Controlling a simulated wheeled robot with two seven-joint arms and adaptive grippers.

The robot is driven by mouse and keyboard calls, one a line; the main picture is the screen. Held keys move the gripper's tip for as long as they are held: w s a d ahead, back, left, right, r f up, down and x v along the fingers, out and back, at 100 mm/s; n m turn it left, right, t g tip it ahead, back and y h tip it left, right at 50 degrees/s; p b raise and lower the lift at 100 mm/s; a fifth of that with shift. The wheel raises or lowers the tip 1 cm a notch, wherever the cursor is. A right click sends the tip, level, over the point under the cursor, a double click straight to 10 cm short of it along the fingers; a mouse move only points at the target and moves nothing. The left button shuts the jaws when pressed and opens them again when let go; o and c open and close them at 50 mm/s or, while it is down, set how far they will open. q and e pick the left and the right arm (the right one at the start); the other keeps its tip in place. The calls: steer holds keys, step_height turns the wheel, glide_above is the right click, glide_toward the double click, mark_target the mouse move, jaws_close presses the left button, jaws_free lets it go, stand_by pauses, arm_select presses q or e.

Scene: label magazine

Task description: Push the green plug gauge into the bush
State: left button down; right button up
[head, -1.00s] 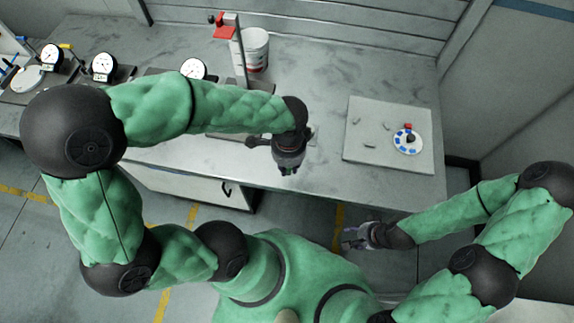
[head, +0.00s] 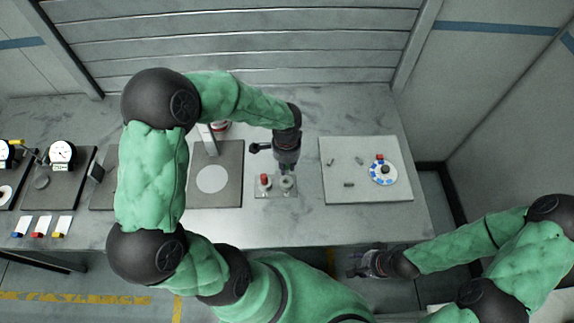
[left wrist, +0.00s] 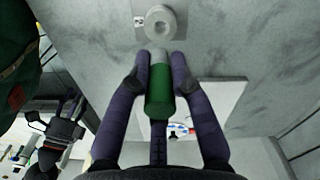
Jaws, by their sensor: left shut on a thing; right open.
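The green plug gauge (left wrist: 159,92) is between the fingers of my left gripper (left wrist: 160,60) in the left wrist view, its grey end pointing at the bush. The bush (left wrist: 160,24) is a pale grey ring with a central hole, a short way beyond the gauge tip; a gap shows between them. In the head view the bush (head: 287,183) sits on a small plate, just in front of my left gripper (head: 286,170), which hides the gauge there. My right gripper (head: 362,264) is open and empty off the bench's front edge.
A red-topped piece (head: 264,181) stands beside the bush on the same plate. A pale board (head: 340,190) with small parts and a white-and-blue disc (head: 383,172) lies to the right. A stand with a dark base (head: 230,190) and dial gauges (head: 61,153) are to the left.

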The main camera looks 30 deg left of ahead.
arm_select(q)
steer(key=b, duration=0.5)
glide_above(286, 178)
steer(key=s, duration=0.1)
steer(key=shift+d+f, duration=0.2)
steer(key=shift+f, duration=1.3)
steer(key=shift+d+f, duration=0.15)
steer(key=shift+f, duration=1.3)
steer(key=shift+f+b, duration=1.15)
steer(key=shift+f, duration=0.2)
steer(key=c, duration=1)
jaws_free()
steer(key=shift+c, duration=0.2)
steer(key=shift+r, duration=0.1)
step_height(286, 178, up, 12)
steer(key=shift+f, duration=0.1)
